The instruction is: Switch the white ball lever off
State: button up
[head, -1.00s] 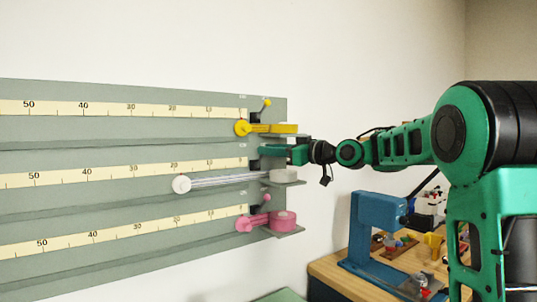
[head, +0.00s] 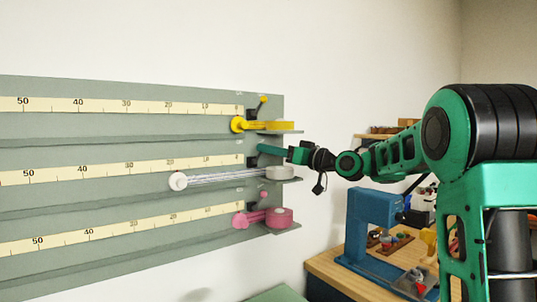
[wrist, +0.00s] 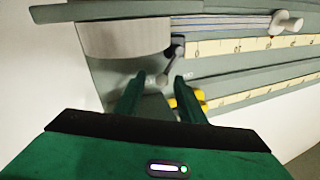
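The white ball lever (wrist: 172,67) shows in the wrist view as a pale stem and ball on a dark mount, at the middle row of the grey board (head: 120,142). My gripper (wrist: 160,79) is open, with the lever's ball end apparently between its green fingertips. I cannot tell whether either finger touches it. In the head view my gripper (head: 262,149) is at the board's right end, just above the white drum (head: 280,173). The lever is not distinguishable there, and the gripper may hide it.
A yellow lever (head: 262,101) and yellow tape piece (head: 265,125) are above, and a pink lever (head: 262,197) and pink drum (head: 280,217) are below. A white-ended strip (head: 178,181) runs left from the white drum. A blue machine (head: 372,222) stands on the wooden table at right.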

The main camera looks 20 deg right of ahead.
jog(key=v, duration=1)
jog(key=shift+s+d, duration=0.2)
jog(key=shift+s, duration=0.05)
dwell(0.3)
jog(key=s+d+f+m+g+h, duration=0.25)
jog(key=s+f+h, duration=0.2)
jog(key=f, duration=0.65)
jog(key=s+d+f+m+g+h, duration=0.15)
jog(key=s+f+g+h, duration=0.35)
jog(key=f, duration=0.6)
jog(key=s+d+f+m+g, duration=0.1)
jog(key=s+f, duration=0.3)
jog(key=s, duration=0.6)
jog(key=s+d+f+m+g+h, duration=0.1)
jog(key=s+f+m+g, duration=0.3)
jog(key=s, duration=0.7)
jog(key=s+d+f+m+g, duration=0.1)
jog(key=s+f, duration=0.4)
jog(key=s, duration=0.5)
jog(key=shift+s+d+f+m+g, duration=0.2)
jog(key=shift+s+d+m+g, duration=0.35)
jog(key=shift+g, duration=0.7)
jog(key=shift+w+a, duration=0.15)
jog(key=shift+w, duration=0.05)
